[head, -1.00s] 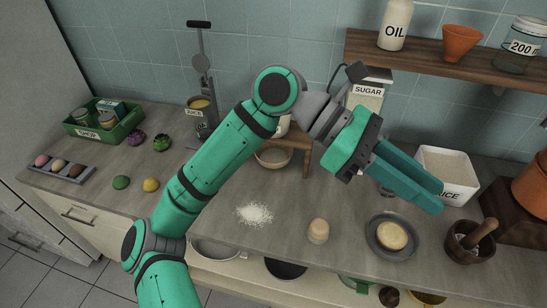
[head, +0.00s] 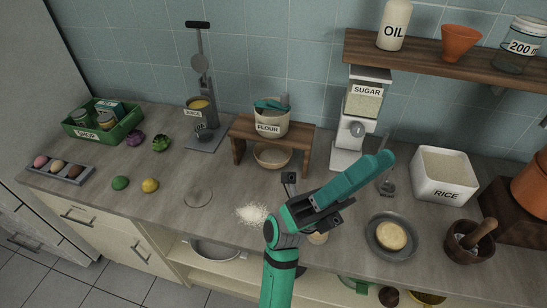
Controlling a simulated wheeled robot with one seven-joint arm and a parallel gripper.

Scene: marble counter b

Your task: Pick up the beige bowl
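The beige bowl (head: 272,156) sits on the counter under a small wooden stand (head: 238,148), between its legs. Its rim and front show below the stand's top.
A flour container (head: 271,121) with a teal scoop stands on top of the stand. A sugar dispenser (head: 362,115) is to its right. A white powder pile (head: 252,214) and a clear round glass piece (head: 198,197) lie in front. Bare counter lies left of the bowl.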

